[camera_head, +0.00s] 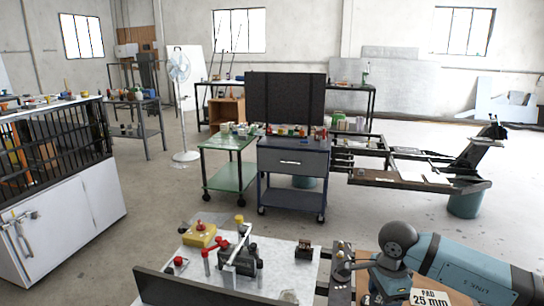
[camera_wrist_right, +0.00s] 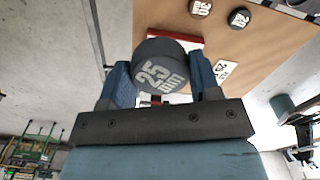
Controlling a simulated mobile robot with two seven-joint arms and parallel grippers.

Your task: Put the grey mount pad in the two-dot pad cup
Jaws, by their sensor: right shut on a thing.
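A dark grey round mount pad (camera_wrist_right: 158,58) marked "25 mm" in white shows in the right wrist view. My right gripper (camera_wrist_right: 160,78) is shut on it, with one blue finger on each side and the marked face toward the camera. The pad appears above a brown board (camera_wrist_right: 270,50). In the head view my right arm comes in from the lower right, and I cannot make out its fingertips or the pad. I cannot pick out the two-dot pad cup in either view. My left gripper is not in view.
A "PAD 25 mm" card (camera_head: 429,298) lies near my arm. A pale bench (camera_head: 285,270) holds a dark clamp fixture (camera_head: 238,258) and a yellow box (camera_head: 198,236).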

